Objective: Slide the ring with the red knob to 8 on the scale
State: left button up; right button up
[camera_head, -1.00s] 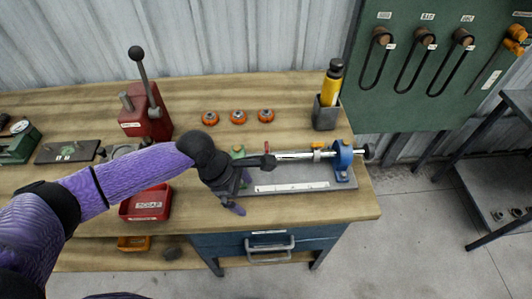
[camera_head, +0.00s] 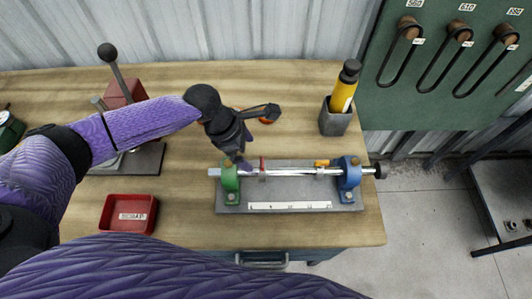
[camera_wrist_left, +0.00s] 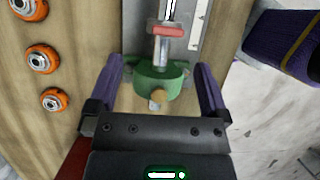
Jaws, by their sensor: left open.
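A rod runs across a grey baseplate (camera_head: 335,203) between a green support (camera_head: 230,182) on the left and a blue support (camera_head: 349,176) on the right. The ring with the red knob (camera_head: 262,168) is on the rod, just right of the green support; its red part also shows in the wrist view (camera_wrist_left: 167,30). A white scale strip (camera_head: 290,206) lies in front of the rod; its numbers are too small to read. My left gripper (camera_head: 259,140) is open and empty, above and behind the green support. In the wrist view the green support (camera_wrist_left: 158,82) appears between its fingers. My right gripper is not in view.
A second ring with a yellow-orange knob (camera_head: 321,164) sits further right on the rod. Orange rings (camera_wrist_left: 38,58) lie behind the fixture. A grey holder with a yellow-and-black tool (camera_head: 337,115) stands at back right. A red tray (camera_head: 128,213) lies at left.

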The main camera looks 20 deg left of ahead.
aim_at(262, 170)
pick_arm(q)
jog(key=x, duration=0.2)
jog(key=s+b+x, duration=0.1)
jog(key=x, duration=0.1)
jog(key=shift+f, duration=0.25)
jog(key=b+x, duration=0.2)
jog(key=x, duration=0.2)
jog(key=shift+w+d+f, duration=0.15)
jog(key=shift+w+f, duration=0.05)
grip_shut()
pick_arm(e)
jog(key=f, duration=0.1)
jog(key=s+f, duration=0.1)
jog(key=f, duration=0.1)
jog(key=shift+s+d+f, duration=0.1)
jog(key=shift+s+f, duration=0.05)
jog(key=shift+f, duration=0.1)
